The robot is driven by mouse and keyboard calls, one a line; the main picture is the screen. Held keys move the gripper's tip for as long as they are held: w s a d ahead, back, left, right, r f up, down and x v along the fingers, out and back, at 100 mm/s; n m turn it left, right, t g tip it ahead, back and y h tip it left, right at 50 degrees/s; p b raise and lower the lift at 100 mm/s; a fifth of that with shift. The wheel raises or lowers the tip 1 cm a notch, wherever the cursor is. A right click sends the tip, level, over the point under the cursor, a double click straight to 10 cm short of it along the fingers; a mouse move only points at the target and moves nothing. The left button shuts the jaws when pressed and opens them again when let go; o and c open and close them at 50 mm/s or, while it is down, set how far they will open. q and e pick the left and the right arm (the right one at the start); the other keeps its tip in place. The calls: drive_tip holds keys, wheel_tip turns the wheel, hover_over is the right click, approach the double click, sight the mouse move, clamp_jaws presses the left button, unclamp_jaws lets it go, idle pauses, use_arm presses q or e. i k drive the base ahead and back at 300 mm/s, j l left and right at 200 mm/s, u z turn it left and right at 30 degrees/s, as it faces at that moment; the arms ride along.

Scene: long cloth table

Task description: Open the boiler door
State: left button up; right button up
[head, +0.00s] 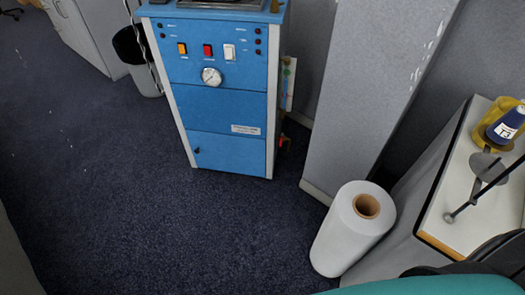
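The blue boiler (224,80) stands upright on the carpet at the top middle of the head view. Its front has coloured switches, small black knobs and a round gauge (211,77). The door (228,152) is the lower blue panel, and it looks shut, flush with the front. A small black handle (197,150) sits at the door's upper left. Neither of my grippers shows in the head view.
Dark carpet (130,210) lies clear in front of the boiler. A white roll (345,240) stands at the lower right, beside a grey partition (355,90). A table (455,205) is at the right.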

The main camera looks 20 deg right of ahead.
sight(221, 152)
drive_tip(key=z, duration=0.15)
drive_tip(key=i+j+z, duration=0.35)
drive_tip(key=i, duration=0.15)
drive_tip(key=i+j+z, duration=0.35)
drive_tip(key=i+j, duration=0.1)
drive_tip(key=j, duration=0.05)
